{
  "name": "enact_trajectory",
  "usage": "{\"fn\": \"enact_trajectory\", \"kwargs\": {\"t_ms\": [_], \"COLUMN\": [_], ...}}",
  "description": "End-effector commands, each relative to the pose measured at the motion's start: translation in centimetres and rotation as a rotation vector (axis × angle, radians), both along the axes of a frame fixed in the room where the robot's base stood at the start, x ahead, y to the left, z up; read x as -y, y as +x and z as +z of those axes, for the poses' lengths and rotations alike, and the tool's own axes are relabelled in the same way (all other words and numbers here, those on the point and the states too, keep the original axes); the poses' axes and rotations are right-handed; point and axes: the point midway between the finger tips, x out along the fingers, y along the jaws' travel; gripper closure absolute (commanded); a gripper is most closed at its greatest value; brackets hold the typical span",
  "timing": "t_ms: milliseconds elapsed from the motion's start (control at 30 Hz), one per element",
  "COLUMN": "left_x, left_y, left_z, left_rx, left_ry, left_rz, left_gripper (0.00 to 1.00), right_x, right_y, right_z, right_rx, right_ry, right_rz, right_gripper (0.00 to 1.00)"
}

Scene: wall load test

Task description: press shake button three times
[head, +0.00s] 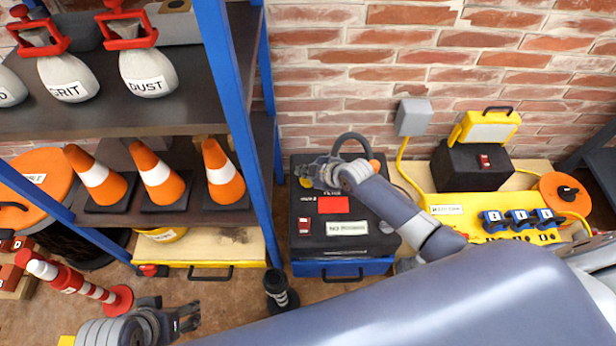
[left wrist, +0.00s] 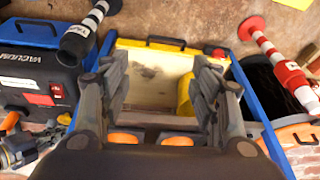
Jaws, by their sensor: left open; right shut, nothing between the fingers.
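A black vacuum (head: 347,243) on a blue base stands by the wall, with a red label, a red switch and a white label on it. A small yellow round part (head: 305,182) shows at its left edge, and an orange part shows behind my arm; I cannot read which is the shake button. My right gripper (head: 308,170) is shut and empty over the vacuum's back left, close to the yellow part; contact cannot be told. The vacuum also shows in the left wrist view (left wrist: 22,72). My left gripper (head: 190,317) is open and empty, low at the left.
A blue-framed shelf (head: 235,110) with sacks and orange cones stands left of the vacuum. A yellow socket unit (head: 475,222) is at the right.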

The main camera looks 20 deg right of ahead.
Motion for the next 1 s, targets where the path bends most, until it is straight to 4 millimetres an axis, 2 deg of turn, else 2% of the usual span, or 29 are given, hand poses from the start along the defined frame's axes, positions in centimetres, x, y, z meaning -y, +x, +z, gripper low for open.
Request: {"fn": "enact_trajectory", "kwargs": {"t_ms": [300,467,767,1000], "left_x": [0.0,0.0,0.2,0.3], "left_y": [-0.1,0.3,1.2,1.4], "left_z": [0.0,-0.6,-3.5,-6.1], "left_rx": [-0.003,-0.011,-0.03,-0.042], "left_ry": [0.0,0.001,0.002,0.002], "left_rz": [0.0,0.0,-0.003,-0.005], "left_gripper": [0.43,0.43,0.43,0.43], "right_x": [0.0,0.0,0.0,0.0], "right_y": [0.0,0.0,0.0,0.0], "right_z": [0.1,1.0,3.0,3.4], "right_rx": [0.0,0.001,0.001,0.0], "right_ry": [0.0,0.0,0.0,-0.001], "right_rz": [0.0,-0.001,-0.001,0.001], "right_gripper": [1.0,1.0,1.0,1.0]}}
